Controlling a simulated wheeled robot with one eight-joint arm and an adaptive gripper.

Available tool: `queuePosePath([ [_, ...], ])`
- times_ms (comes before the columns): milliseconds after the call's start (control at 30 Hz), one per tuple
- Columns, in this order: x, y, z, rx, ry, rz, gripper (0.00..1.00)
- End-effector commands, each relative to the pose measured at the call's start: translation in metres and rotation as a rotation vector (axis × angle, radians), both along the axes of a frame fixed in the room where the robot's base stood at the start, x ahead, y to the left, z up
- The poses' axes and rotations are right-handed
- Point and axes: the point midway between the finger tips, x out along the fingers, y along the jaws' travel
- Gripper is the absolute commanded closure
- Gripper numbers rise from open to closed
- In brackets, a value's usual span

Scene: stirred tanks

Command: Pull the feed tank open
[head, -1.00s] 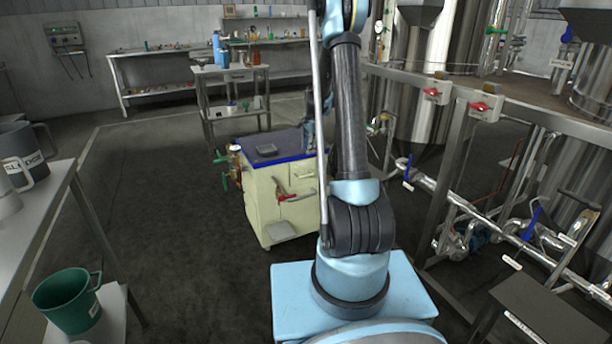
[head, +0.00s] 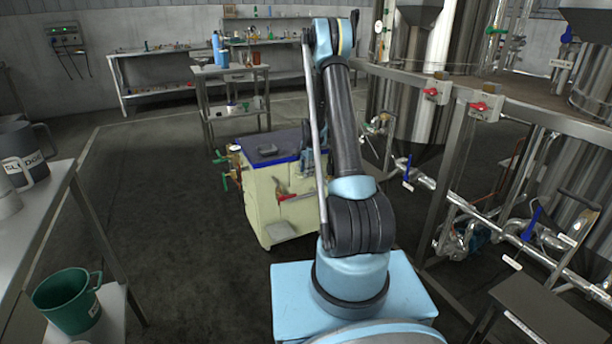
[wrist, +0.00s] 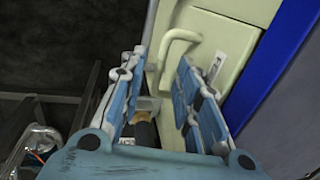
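A cream cabinet-like unit (head: 258,205) with a blue-rimmed top stands on the floor ahead of me; I cannot read which part is marked as the feed tank. In the wrist view a cream panel (wrist: 222,38) carries a curved cream handle (wrist: 178,42) and a white label too small to read. My gripper (wrist: 160,65) is open, its two blue-grey fingers apart on either side of the handle's lower area. The handle lies beyond the fingertips, and I cannot tell whether they touch it. In the head view my arm hides part of the unit's right side.
A red-handled valve (head: 287,197) juts from the unit's front, and green-handled fittings (head: 222,170) stick out at its left. A metal pipe frame (head: 447,195) stands to the right. A table with mugs is at the left. The floor left of the unit is clear.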

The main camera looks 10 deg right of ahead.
Motion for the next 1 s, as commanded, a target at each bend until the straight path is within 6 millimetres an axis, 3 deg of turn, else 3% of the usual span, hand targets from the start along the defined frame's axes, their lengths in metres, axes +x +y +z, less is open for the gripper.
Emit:
queuePosePath([
  [200,0.003,0.001,-0.016,0.0,0.0,0.0,0.7],
  [567,0.003,0.001,-0.019,0.0,0.0,0.0,0.7],
  [700,0.003,0.001,-0.019,0.0,0.0,0.0,1.0],
  [1000,0.002,0.0,-0.019,0.0,0.0,0.0,1.0],
])
